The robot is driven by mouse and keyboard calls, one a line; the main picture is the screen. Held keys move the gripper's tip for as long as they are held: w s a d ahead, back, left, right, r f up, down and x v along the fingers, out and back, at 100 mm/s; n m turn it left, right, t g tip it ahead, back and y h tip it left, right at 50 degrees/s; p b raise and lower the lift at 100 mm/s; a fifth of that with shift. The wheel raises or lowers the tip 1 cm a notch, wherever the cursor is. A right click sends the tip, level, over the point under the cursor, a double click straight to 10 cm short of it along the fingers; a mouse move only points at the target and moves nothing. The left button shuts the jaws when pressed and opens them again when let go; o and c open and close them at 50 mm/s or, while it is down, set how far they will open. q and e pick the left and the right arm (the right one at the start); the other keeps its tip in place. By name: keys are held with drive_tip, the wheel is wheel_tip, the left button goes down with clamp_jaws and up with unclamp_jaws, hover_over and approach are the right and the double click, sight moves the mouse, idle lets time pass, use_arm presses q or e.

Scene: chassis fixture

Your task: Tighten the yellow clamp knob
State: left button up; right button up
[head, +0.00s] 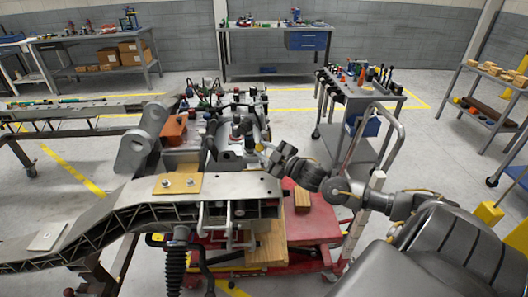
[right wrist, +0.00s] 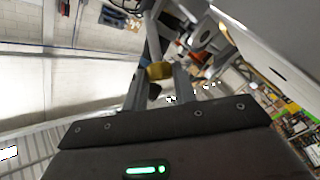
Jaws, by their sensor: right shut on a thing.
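The yellow clamp knob (right wrist: 160,71) is between the two fingertips of my right gripper (right wrist: 160,80) in the right wrist view. The fingers are shut on it from both sides. A grey bar (right wrist: 154,40) extends beyond the knob. In the head view my right gripper (head: 264,152) reaches in from the right to the clamp area above the chassis. There the knob (head: 260,147) is only a small yellow spot, largely hidden by the fingers. My left gripper is not in view.
The grey chassis frame (head: 115,200) spans the left foreground, with a tan plate (head: 176,184) on top. A red lift cart (head: 312,222) stands below it. A tool trolley (head: 355,95) with a tall handle stands close beyond my right arm.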

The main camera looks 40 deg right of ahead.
drive_tip(key=shift+a+f+m+t+h, duration=0.15)
drive_tip(key=shift+m+t+h, duration=0.35)
drive_tip(key=shift+m+h, duration=0.7)
drive_tip(key=shift+m, duration=0.3)
drive_tip(key=o, duration=1)
drive_tip(key=shift+c, duration=0.2)
drive_tip(key=s+f+b, duration=0.1)
drive_tip(key=s+b, duration=0.1)
drive_tip(key=s, duration=0.8)
drive_tip(key=shift+s, duration=0.4)
